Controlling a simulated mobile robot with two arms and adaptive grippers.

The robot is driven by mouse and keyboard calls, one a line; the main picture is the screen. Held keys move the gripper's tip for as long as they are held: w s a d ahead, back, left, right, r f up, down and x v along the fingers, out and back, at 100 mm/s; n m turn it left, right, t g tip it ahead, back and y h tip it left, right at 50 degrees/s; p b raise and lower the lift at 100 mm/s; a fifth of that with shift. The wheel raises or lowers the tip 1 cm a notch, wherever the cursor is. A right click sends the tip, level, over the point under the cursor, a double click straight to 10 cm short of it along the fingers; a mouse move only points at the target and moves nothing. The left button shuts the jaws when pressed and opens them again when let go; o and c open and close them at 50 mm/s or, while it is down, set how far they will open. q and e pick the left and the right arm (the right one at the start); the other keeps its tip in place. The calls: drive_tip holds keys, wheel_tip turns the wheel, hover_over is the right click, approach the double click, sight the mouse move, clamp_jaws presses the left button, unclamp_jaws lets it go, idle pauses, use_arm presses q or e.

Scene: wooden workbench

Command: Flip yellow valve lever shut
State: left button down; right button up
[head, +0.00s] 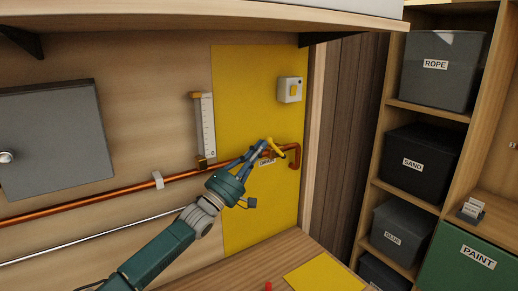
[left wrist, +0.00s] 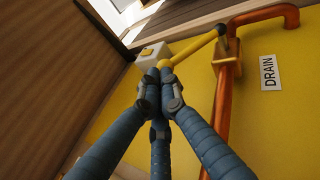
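The yellow valve lever (head: 275,148) is on the copper pipe in front of the yellow panel, above a DRAIN label (head: 267,162). In the left wrist view the lever (left wrist: 194,46) slants from its pivot at the valve (left wrist: 227,52) down left to a rounded end. My left gripper (head: 265,145) is at that free end. In the left wrist view its fingers (left wrist: 162,76) are drawn together, with the lever's end just beyond the tips. Whether they touch it I cannot tell. My right gripper is out of view.
A white box with a yellow knob (head: 290,90) is above right of the lever. The copper pipe (head: 100,199) runs along the wall. A shelf (head: 200,13) overhangs above; the workbench (head: 255,268) is below. Labelled bins (head: 417,161) fill shelving at right.

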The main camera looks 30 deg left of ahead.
sight(268, 140)
use_arm(q)
drive_tip(key=w+r, duration=0.1)
drive_tip(key=r, duration=0.1)
drive_tip(key=w+d+r, duration=0.1)
drive_tip(key=w+r, duration=0.1)
drive_tip(key=shift+d, duration=0.1)
drive_tip(key=w, duration=0.1)
drive_tip(key=w+d+r, duration=0.1)
drive_tip(key=w, duration=0.1)
drive_tip(key=shift+d+r, duration=0.1)
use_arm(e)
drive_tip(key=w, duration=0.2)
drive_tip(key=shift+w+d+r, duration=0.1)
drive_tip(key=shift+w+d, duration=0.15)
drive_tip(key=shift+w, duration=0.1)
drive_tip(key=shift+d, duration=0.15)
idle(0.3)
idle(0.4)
